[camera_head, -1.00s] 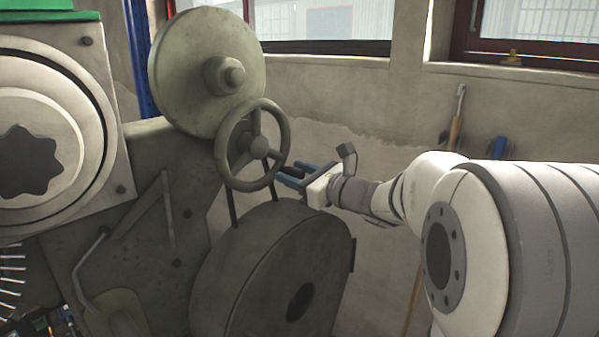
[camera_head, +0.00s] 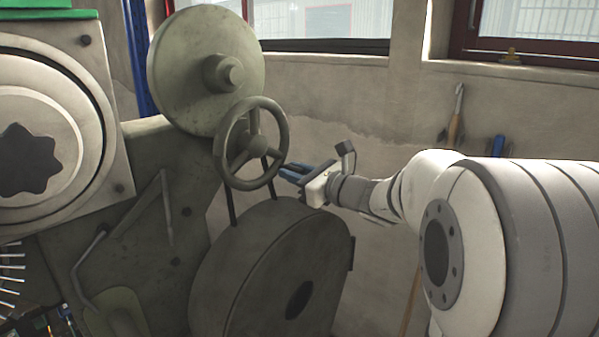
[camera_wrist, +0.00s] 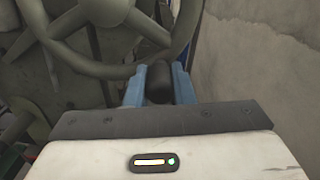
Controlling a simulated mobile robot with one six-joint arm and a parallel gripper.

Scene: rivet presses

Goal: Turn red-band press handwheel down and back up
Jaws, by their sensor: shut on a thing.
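The grey-green handwheel (camera_head: 222,148) is a spoked ring on the press, below a large round disc. In the wrist view its rim (camera_wrist: 90,68) curves across the top, just beyond the fingers. My gripper (camera_head: 291,174) is at the wheel's lower right edge. In the wrist view my gripper (camera_wrist: 157,72) has its blue fingers shut on a dark, rounded handle (camera_wrist: 158,85) beside the rim. How the handle joins the wheel is hidden. No red band shows on the press (camera_head: 150,215).
A large drum (camera_head: 265,270) stands below the handwheel and my gripper. A pale round housing (camera_head: 85,150) is at the left. The plaster wall (camera_head: 390,110) is behind, with tools hanging on it. Free room lies between wall and wheel.

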